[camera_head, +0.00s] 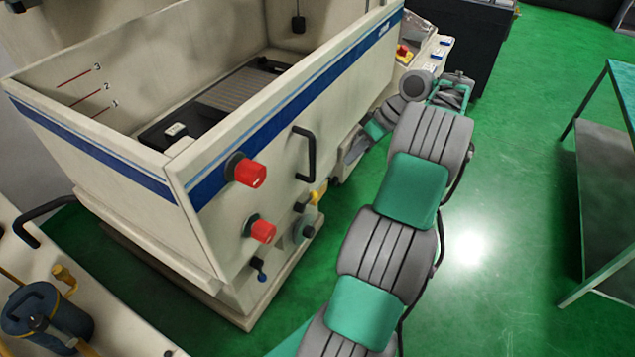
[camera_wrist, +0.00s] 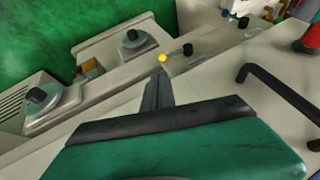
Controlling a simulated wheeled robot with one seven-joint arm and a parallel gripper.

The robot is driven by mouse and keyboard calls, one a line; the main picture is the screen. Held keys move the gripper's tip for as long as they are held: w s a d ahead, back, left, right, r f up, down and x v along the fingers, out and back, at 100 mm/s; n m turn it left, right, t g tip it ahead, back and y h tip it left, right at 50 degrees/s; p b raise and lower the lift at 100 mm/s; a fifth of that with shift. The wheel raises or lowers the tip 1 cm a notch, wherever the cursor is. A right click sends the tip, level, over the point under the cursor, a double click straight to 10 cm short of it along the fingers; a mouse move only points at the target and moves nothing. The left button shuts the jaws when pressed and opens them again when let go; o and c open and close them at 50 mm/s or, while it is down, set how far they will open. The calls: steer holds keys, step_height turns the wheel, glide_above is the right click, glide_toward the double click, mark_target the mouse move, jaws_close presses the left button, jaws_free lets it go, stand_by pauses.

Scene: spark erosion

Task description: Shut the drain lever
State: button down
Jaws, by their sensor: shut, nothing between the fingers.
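A small lever with a yellow knob (camera_head: 317,197) sits low on the front of the cream machine; I take it for the drain lever. In the wrist view its yellow knob (camera_wrist: 162,58) shows just beyond my fingertips, with a black knob (camera_wrist: 187,49) beside it. I cannot tell the lever's exact angle. My gripper (camera_wrist: 157,82) is shut and empty, its fingers pointing toward the yellow knob with no clear contact. In the head view my gripper (camera_head: 356,148) is beside the machine front, right of and beyond the lever.
A black bar handle (camera_head: 307,155) sticks out of the machine front, close to my gripper; it also shows in the wrist view (camera_wrist: 282,92). Two red knobs (camera_head: 250,174) (camera_head: 262,231) and a blue-tipped lever (camera_head: 261,274) are left. Green floor (camera_head: 490,200) is clear at right, before a bench (camera_head: 612,170).

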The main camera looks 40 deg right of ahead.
mark_target(316, 193)
steer(key=b+x, duration=0.2)
steer(key=x, duration=0.2)
steer(key=b+x, duration=0.2)
steer(key=x, duration=0.3)
steer(key=b+x, duration=0.2)
steer(key=x, duration=0.2)
steer(key=shift+w+a, duration=0.2)
steer(key=shift+a, duration=0.15)
steer(key=shift+w+a+f, duration=0.15)
steer(key=shift+a+f, duration=0.05)
steer(key=shift+f, duration=0.25)
steer(key=shift+f+b, duration=0.2)
steer(key=shift+b, duration=0.15)
